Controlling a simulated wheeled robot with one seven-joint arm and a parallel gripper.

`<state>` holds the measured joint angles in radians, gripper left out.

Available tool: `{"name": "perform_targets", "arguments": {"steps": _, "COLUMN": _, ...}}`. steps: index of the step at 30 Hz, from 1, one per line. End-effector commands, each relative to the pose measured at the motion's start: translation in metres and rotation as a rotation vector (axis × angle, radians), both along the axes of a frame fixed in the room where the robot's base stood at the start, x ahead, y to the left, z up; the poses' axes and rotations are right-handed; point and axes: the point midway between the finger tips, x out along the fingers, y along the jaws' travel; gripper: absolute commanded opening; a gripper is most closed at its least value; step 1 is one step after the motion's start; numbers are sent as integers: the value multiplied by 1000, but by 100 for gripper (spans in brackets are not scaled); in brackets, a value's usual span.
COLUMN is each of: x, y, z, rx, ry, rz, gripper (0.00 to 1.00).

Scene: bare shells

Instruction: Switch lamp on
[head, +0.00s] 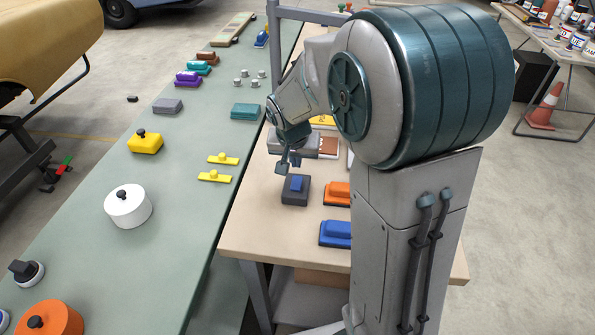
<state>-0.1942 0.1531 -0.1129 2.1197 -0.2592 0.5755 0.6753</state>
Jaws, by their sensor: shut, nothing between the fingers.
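A dark grey block with a blue raised button on top, which looks like a switch (295,189), sits on the tan table (255,235). My gripper (288,164) is just beyond and above it in the picture, pointing down with its fingers together and nothing held. I cannot tell whether the fingertips touch the block. No lamp can be made out for certain. My arm hides much of the table's right part.
An orange block (337,193) and a blue block (336,232) lie close to the switch. A grey block (320,146) is behind the gripper. The long green bench (90,235) on the left holds several blocks and pots. The tan table's front left corner is bare.

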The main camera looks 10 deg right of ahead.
Motion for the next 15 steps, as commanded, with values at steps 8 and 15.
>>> {"name": "perform_targets", "arguments": {"steps": 8, "x": 9, "y": -4, "z": -44, "rx": -1, "ry": 4, "rz": 1, "gripper": 0}}
{"name": "perform_targets", "arguments": {"steps": 15, "x": 11, "y": -4, "z": -58, "rx": 0, "ry": 0, "rz": 1, "gripper": 0}}
